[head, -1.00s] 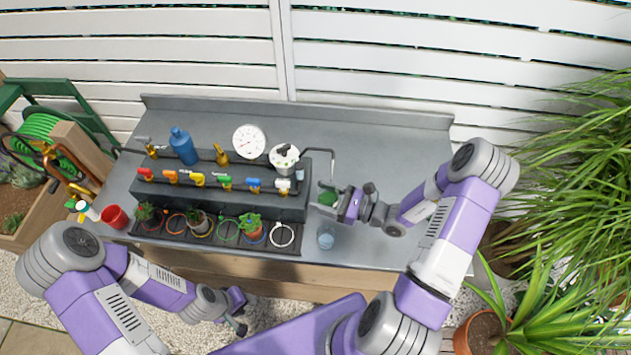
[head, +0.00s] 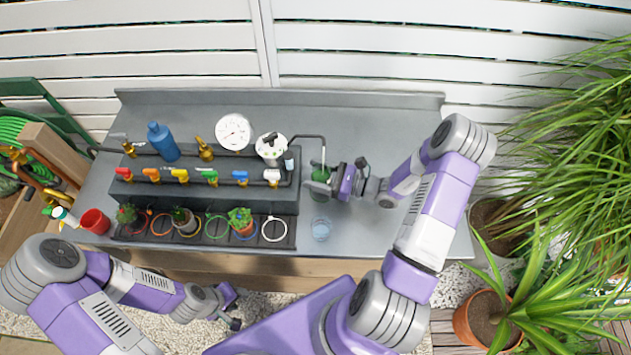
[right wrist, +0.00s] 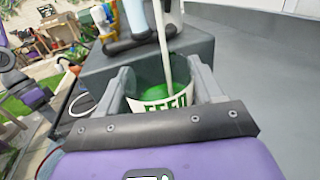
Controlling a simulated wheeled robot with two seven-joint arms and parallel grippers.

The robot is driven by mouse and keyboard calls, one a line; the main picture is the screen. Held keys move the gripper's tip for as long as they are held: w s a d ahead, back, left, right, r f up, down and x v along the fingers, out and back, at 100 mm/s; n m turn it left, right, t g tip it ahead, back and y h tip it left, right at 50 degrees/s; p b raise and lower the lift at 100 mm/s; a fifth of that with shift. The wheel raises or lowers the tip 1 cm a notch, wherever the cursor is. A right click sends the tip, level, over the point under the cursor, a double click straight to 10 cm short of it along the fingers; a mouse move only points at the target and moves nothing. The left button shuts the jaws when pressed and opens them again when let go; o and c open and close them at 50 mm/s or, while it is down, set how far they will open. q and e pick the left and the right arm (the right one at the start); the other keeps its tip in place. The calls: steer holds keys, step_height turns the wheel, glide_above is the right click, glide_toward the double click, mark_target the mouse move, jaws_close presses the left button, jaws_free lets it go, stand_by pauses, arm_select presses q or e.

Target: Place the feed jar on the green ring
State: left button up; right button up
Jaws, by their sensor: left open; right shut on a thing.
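My right gripper (head: 328,182) is shut on the feed jar (head: 320,174), a small container with green contents, at the right end of the grey stepped stand. In the right wrist view, the jar (right wrist: 160,105) has a white label reading FEED and sits between both fingers (right wrist: 165,95). A thin pipe reaches down over or into its mouth; I cannot tell how deep. The green ring (head: 217,239) lies empty on the dark tray, left of the jar. My left gripper (head: 232,308) is open and empty in front of the table.
On the dark tray (head: 186,244), potted plants stand near the green ring on both sides, and a white ring (head: 274,241) lies at the right. The stand (head: 230,203) carries coloured valves. The table's right side is clear.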

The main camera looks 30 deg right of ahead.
mark_target(321, 178)
step_height(321, 178, down, 4)
steer(key=b, duration=0.2)
steer(key=shift+r+b, duration=0.25)
steer(key=shift+b, duration=0.05)
steer(key=shift+r, duration=0.15)
steer(key=o, duration=1.2)
steer(key=shift+f, duration=0.2)
steer(key=shift+o, duration=0.2)
